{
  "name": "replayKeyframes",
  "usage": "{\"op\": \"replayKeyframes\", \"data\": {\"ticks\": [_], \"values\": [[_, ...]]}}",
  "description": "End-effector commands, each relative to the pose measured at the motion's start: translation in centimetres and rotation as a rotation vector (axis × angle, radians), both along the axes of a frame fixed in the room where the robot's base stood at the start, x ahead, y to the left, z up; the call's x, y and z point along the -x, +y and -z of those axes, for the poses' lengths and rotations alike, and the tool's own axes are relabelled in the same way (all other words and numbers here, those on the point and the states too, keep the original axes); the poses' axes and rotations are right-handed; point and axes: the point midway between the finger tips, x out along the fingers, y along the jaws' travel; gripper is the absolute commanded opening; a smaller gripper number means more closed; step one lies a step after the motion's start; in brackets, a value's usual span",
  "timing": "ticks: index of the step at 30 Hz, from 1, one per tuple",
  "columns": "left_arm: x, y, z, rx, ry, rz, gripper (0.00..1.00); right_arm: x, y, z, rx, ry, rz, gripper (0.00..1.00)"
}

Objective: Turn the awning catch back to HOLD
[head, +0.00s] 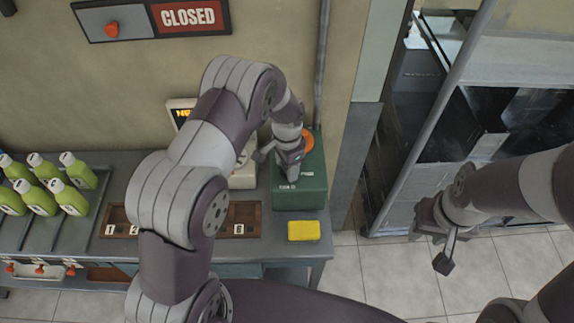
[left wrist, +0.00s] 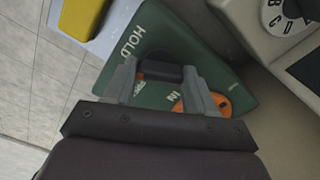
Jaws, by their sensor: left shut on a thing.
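The awning catch is on a green box (head: 300,192) at the right end of the counter. The box also fills the middle of the left wrist view (left wrist: 205,50), with the word HOLD on it near the top. My left gripper (head: 287,172) reaches down onto the box. In the left wrist view its two fingers are shut on a black catch handle (left wrist: 160,72). An orange ring (left wrist: 215,104) lies by the right finger, with a partly hidden label beside it. My right gripper (head: 432,248) is open and empty over the floor at right.
A yellow block (head: 303,230) lies at the counter's front edge. Green bottles (head: 40,200) stand at left. A dial device (left wrist: 285,18) is beside the box. A CLOSED sign (head: 190,17) hangs on the wall. A metal-framed glass unit (head: 440,120) stands at right.

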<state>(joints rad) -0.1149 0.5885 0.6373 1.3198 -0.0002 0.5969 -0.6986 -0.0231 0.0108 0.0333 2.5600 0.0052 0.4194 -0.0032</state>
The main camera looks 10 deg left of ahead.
Motion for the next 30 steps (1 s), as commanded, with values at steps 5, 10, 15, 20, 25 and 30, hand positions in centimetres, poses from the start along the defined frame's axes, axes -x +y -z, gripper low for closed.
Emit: {"op": "replayKeyframes", "data": {"ticks": [5,10,15,20,25,30], "values": [[-0.18,-0.03,-0.1,0.0,-0.006,0.154,0.25,0.0,0.0,0.28,0.0,0.0,0.0,0.39],[-0.18,-0.03,-0.13,0.0,-0.006,0.284,0.25,0.0,0.0,0.43,0.0,0.0,0.0,0.39],[-0.2,-0.03,-0.16,0.0,-0.006,0.383,0.25,0.0,0.0,0.53,0.0,0.0,0.0,0.39],[-0.2,-0.03,-0.17,0.0,-0.006,0.445,0.25,0.0,0.0,0.59,0.0,0.0,0.0,0.39],[-0.2,-0.04,-0.19,0.0,-0.006,0.48,0.25,0.0,0.0,0.61,0.0,0.0,0.0,0.39],[-0.21,-0.05,-0.2,0.0,-0.006,0.493,0.25,0.0,0.0,0.62,0.0,0.0,0.0,0.39]]}}
